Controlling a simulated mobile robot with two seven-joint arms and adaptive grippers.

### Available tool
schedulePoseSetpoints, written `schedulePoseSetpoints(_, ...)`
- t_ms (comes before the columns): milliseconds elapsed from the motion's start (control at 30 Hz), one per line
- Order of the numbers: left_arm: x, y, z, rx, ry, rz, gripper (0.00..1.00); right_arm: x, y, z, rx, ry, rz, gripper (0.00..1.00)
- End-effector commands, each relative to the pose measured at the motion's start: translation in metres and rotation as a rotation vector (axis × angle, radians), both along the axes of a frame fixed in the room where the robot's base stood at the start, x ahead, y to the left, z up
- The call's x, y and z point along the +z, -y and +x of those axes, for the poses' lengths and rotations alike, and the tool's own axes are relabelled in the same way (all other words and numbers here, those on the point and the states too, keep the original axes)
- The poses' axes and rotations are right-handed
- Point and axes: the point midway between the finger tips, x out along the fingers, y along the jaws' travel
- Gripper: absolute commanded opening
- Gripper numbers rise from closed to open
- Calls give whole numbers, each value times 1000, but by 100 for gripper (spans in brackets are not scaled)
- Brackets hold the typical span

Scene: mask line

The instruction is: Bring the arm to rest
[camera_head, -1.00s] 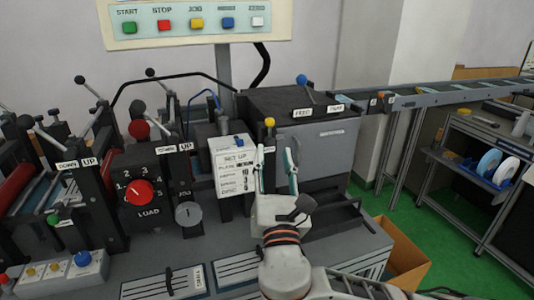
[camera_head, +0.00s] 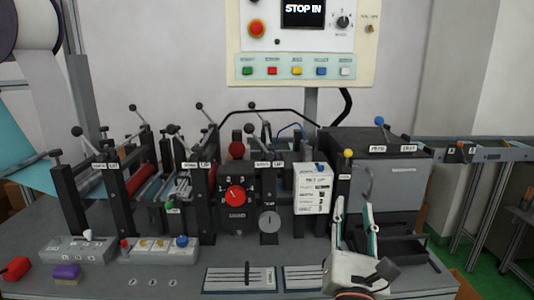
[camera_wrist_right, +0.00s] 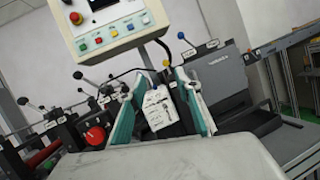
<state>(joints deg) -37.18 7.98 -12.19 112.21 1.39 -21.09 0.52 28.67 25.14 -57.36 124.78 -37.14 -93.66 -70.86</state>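My right gripper (camera_head: 355,218) stands in front of the mask line (camera_head: 110,276) at the right of the head view, fingers pointing up. Its two grey and teal fingers are apart with nothing between them. In the right wrist view the spread fingers (camera_wrist_right: 160,108) frame the white set-up card (camera_wrist_right: 158,108), which stands on the machine behind them. The card also shows in the head view (camera_head: 313,188), left of the fingers. The gripper looks clear of the machine. My left gripper is not in view.
A control panel (camera_head: 300,72) with colored buttons hangs above the line. Levers and a red load knob (camera_head: 236,195) stand left of the gripper. A dark box unit (camera_head: 385,170) is behind it. A conveyor (camera_head: 480,152) runs right. A red block (camera_head: 15,268) lies front left.

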Motion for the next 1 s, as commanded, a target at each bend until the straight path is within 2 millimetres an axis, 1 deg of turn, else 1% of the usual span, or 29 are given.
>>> schedulePoseSetpoints(33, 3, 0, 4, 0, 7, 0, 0, -2, 0, 1, 3, -5, 6, 33)
schedulePoseSetpoints(100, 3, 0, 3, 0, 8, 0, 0, -33, -4, 7, 58, -69, 102, 33)
schedulePoseSetpoints(167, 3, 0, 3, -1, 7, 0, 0, -54, -7, 10, 96, -112, 180, 33)
schedulePoseSetpoints(200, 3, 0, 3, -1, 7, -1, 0, -70, -9, 12, 122, -144, 236, 33)
schedulePoseSetpoints(267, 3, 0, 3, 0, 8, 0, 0, -93, -13, 13, 157, -190, 326, 33)
schedulePoseSetpoints(300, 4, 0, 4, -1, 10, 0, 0, -111, -15, 13, 180, -224, 393, 33)
schedulePoseSetpoints(367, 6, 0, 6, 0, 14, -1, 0, -139, -19, 12, 211, -277, 505, 33)
schedulePoseSetpoints(400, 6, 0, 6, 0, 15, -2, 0, -159, -21, 10, 230, -314, 590, 33)
schedulePoseSetpoints(467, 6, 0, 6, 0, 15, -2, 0, -192, -25, 4, 253, -372, 735, 33)
schedulePoseSetpoints(500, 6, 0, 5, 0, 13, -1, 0, -216, -27, -2, 263, -411, 845, 33)
schedulePoseSetpoints(567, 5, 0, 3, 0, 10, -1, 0, -252, -30, -14, 270, -466, 1029, 33)
schedulePoseSetpoints(600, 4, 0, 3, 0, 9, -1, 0, -276, -32, -24, 266, -497, 1157, 33)
schedulePoseSetpoints(667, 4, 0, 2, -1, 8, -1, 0, -309, -33, -41, 249, -535, 1353, 33)
schedulePoseSetpoints(700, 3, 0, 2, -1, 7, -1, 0, -330, -33, -53, 230, -551, 1486, 33)
schedulePoseSetpoints(767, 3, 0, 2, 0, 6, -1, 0, -360, -32, -74, 190, -565, 1687, 33)
schedulePoseSetpoints(800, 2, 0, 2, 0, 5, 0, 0, -377, -29, -88, 157, -562, 1821, 33)
schedulePoseSetpoints(867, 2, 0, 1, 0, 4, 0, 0, -403, -24, -111, 95, -543, 2017, 33)
schedulePoseSetpoints(900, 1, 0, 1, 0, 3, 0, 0, -417, -20, -126, 53, -521, 2140, 33)
schedulePoseSetpoints(1000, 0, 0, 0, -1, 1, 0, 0, -445, -6, -161, -55, -435, 2406, 33)
